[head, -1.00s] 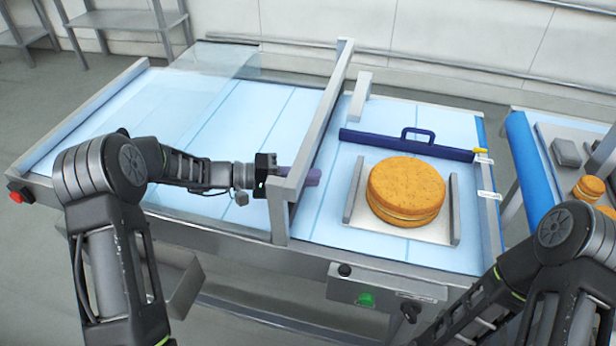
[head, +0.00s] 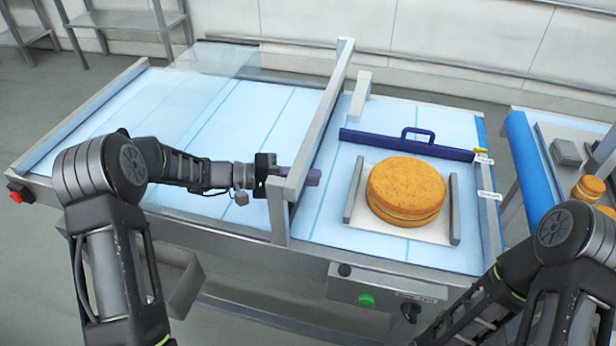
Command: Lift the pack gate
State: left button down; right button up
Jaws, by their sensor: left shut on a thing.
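A dark blue bar with a looped handle (head: 417,134) lies across the light blue belt, behind the cake; I take it to be the pack gate, and it looks down near the belt. A round golden filled cake (head: 405,190) sits in front of it on a pale plate between two grey side rails. My left gripper (head: 272,177) is at the grey upright frame, left of the cake, apart from the blue bar. My right gripper is out of view.
The grey frame (head: 318,125) spans the belt between my left gripper and the cake. A clear panel (head: 215,62) stands at the back left. A control box with a green button (head: 367,300) is on the front. Another table with a small cake (head: 590,187) is at right.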

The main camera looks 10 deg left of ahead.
pick_arm(q)
notch_tip(320, 180, up, 4)
jog(key=shift+r, duration=0.1)
jog(key=c, duration=1.7)
grip_release()
jog(key=b+v, duration=0.3)
jog(key=v, duration=0.4)
jog(key=shift+a, duration=0.4)
jog(key=shift+s, duration=0.15)
